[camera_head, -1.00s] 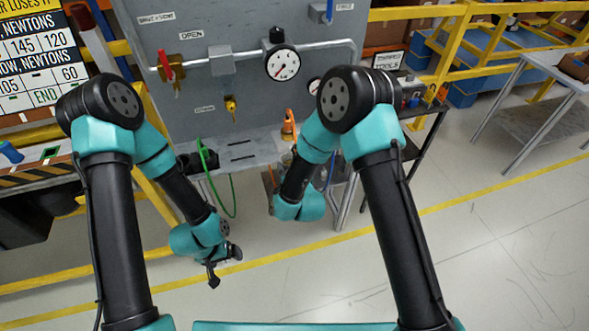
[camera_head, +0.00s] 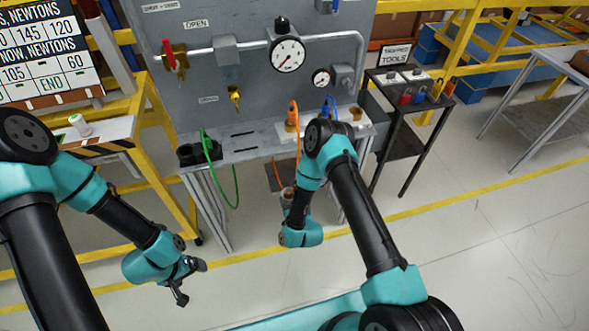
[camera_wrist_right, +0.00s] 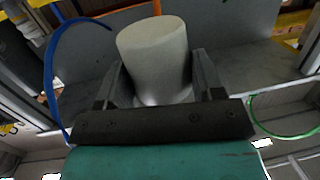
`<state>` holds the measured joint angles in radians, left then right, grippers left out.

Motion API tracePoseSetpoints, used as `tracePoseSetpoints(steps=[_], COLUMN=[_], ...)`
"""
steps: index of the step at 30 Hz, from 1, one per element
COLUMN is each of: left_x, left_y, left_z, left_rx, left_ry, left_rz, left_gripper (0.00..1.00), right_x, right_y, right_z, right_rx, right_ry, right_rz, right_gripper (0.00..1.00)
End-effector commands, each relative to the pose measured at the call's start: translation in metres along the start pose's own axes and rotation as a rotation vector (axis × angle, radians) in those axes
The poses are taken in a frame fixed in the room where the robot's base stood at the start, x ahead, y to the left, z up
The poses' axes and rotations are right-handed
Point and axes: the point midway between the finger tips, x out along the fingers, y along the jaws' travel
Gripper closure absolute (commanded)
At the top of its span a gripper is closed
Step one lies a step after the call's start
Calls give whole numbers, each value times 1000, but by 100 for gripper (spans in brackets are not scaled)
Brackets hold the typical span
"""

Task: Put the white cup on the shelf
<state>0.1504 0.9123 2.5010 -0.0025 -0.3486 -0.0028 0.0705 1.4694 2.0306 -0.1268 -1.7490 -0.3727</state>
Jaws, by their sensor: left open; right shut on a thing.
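The white cup (camera_wrist_right: 153,50) fills the middle of the right wrist view, pale and plain. My right gripper (camera_wrist_right: 155,85) is shut on it, one dark finger on each side. In the head view my right wrist hangs low in front of the panel and hides most of its gripper; a small greyish piece beside it may be the cup, but I cannot tell. The grey shelf (camera_head: 250,151) runs along the foot of the upright panel. My left gripper (camera_head: 188,280) is open and empty, low over the floor at the left.
A green cable (camera_head: 237,190) and an orange cable (camera_head: 297,125) hang by the shelf. A dark tool stand (camera_head: 410,115) is at the right. A yellow-framed bench with a small white and green item (camera_head: 80,125) is at the left. The floor in front is clear.

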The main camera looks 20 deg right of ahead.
Motion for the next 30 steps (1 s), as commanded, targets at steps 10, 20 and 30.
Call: tracePoseSetpoints(steps=[10, 20, 30], left_x=[0, 0, 0], left_y=[0, 0, 0], left_z=[0, 0, 0], left_rx=[0, 0, 0], left_ry=[0, 0, 0], left_rz=[0, 0, 0], left_gripper=[10, 10, 10], right_x=[-3, 21, 86], right_y=[5, 16, 42], right_z=[7, 5, 2], right_rx=[4, 4, 3], right_ry=[2, 6, 5], right_rz=[8, 10, 10], right_gripper=[65, 65, 65])
